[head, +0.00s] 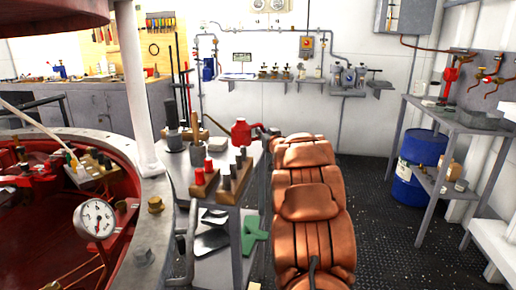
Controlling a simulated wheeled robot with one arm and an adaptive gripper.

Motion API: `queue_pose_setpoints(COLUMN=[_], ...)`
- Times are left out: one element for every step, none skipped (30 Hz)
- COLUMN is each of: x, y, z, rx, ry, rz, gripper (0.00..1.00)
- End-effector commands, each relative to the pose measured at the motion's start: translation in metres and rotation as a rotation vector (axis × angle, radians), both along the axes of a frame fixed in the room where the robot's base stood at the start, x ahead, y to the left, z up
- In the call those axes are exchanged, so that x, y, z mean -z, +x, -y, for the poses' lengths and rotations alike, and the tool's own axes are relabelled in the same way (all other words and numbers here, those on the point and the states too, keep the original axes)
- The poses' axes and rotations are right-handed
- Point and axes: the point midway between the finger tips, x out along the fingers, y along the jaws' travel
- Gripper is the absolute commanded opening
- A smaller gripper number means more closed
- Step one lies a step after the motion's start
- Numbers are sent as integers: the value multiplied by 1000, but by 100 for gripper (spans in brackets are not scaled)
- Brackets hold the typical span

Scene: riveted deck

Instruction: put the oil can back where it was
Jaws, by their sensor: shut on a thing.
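The red oil can (241,133) shows at the far right corner of the grey cart (232,192). My orange arm reaches forward from the bottom of the head view. My dark gripper (259,131) is at the arm's far end, at the can's right side, and is shut on the can. The fingers are small and partly hidden. I cannot tell whether the can's base touches the cart top or is slightly above it.
Wooden blocks with red and dark pieces (205,182) stand on the cart, near a container of tools (195,140). A white post (137,90) and red machinery with a gauge (95,218) are at left. A blue drum (418,165) and side bench (462,122) stand right. Deck between is clear.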

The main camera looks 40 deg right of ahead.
Motion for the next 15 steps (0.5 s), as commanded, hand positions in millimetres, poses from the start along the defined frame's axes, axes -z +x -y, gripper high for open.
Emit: queue_pose_setpoints(x=[4, 5, 6, 7, 9, 12, 15, 19, 24, 29, 33, 37, 40, 41, 41], y=[0, 0, 0, 0, 0, 0, 0, 0, 0, 0, 0, 1, 1, 1, 1], z=[0, 0, 0, 0, 0, 0, 0, 0, 0, 0, 0, 0, 0, 0, 0], rx=[-1, -1, -1, -1, -1, -1, -1, -1, -2, -2, -2, -2, -2, -2, -1], ry=[-1, -1, 0, -1, -1, -1, -1, -1, -1, -2, -2, -3, -3, -2, -2], rz=[2, 2, 3, 4, 4, 5, 5, 5, 5, 5, 5, 3, 4, 5, 6], gripper=[0, 0, 0, 0, 0, 0, 0, 0, 0, 0, 0, 0, 0, 0, 0])
